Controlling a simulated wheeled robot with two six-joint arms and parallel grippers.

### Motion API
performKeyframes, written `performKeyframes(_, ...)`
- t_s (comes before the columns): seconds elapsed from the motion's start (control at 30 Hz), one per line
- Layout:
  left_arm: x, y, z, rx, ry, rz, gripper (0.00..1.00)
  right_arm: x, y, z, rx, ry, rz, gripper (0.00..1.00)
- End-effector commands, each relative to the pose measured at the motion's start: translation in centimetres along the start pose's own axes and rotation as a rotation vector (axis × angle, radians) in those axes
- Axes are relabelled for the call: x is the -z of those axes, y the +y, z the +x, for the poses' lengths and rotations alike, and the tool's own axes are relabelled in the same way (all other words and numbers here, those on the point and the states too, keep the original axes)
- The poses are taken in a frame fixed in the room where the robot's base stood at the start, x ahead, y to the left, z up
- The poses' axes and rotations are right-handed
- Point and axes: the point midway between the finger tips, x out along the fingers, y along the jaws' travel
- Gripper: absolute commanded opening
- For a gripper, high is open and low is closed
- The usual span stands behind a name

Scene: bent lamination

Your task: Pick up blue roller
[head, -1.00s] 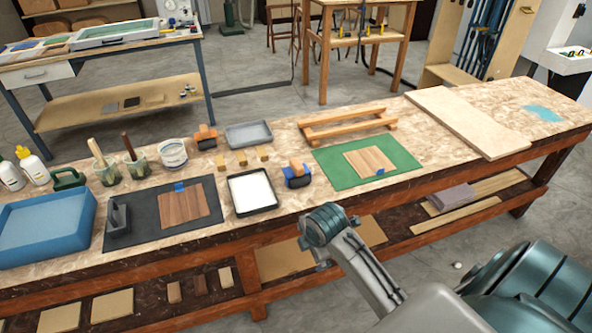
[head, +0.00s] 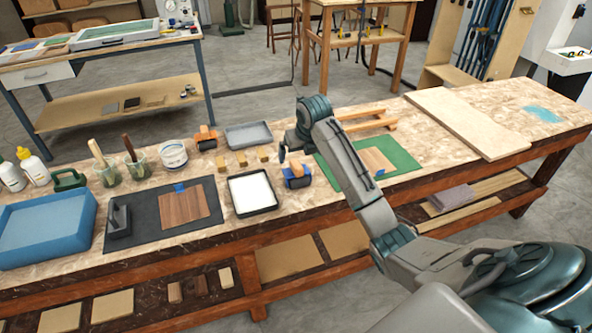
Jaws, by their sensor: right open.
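The blue roller (head: 298,181) with its wooden, orange-brown handle stands on the workbench, between the white tray and the green mat. My right arm comes in from the lower right and reaches over the bench. My right gripper (head: 293,153) points down, open, above and slightly behind the roller in the picture. It appears apart from the roller and holds nothing. My left gripper is not in view.
A black tray with a white sheet (head: 251,191) is just left of the roller. The green mat (head: 400,156) with a wood veneer is right, partly behind my arm. A similar orange roller (head: 206,139) and small wooden blocks (head: 241,158) stand behind.

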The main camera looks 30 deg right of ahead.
Motion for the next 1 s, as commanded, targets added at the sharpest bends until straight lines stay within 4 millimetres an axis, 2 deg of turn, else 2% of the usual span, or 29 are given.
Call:
performKeyframes(0.13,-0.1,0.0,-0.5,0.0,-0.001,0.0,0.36,0.1,0.0,2.4,0.001,0.004,0.003,1.0)
performKeyframes(0.37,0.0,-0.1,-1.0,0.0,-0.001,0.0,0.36,0.0,0.2,4.1,0.0,0.002,0.002,1.0)
performKeyframes(0.53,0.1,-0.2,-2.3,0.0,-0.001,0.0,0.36,-0.2,0.9,6.4,-0.001,0.004,0.004,1.0)
performKeyframes(0.7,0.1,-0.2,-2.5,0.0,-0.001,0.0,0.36,-0.1,0.8,8.4,0.001,0.001,0.003,1.0)
performKeyframes(0.97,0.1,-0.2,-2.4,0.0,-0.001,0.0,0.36,-0.1,0.8,8.8,0.001,-0.001,0.002,1.0)
performKeyframes(1.0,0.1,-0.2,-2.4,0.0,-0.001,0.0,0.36,-0.1,0.8,8.8,0.001,-0.001,0.002,0.94)
